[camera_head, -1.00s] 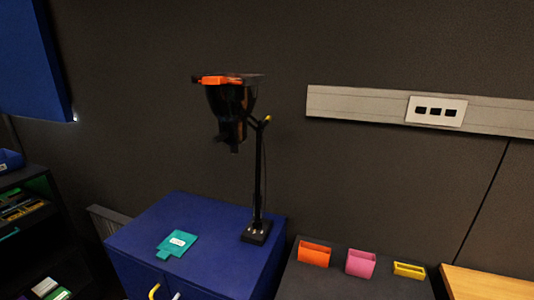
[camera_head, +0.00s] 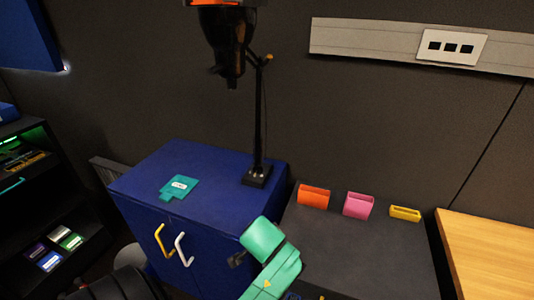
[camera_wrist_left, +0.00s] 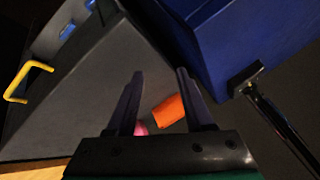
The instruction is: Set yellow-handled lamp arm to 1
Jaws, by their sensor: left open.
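The black desk lamp (camera_head: 259,120) stands on the blue cabinet; its head is cut off by the top edge in the head view. A small yellow handle (camera_head: 268,57) sits at the joint near the top of its post. In the left wrist view the lamp's post (camera_wrist_left: 280,125) and base show at the right. My left gripper (camera_wrist_left: 160,75) is open, with nothing between its fingers; it is apart from the lamp. A green arm link of mine shows at the bottom of the head view, but its fingers cannot be made out there. The right gripper is not seen.
The blue cabinet (camera_head: 218,165) bears a teal tag (camera_head: 178,187) and has yellow and white front handles. The dark cabinet (camera_head: 360,245) beside it bears orange (camera_head: 314,195), pink (camera_head: 358,204) and yellow (camera_head: 405,214) holders. A wooden table (camera_head: 490,255) stands right. A wall rail runs behind.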

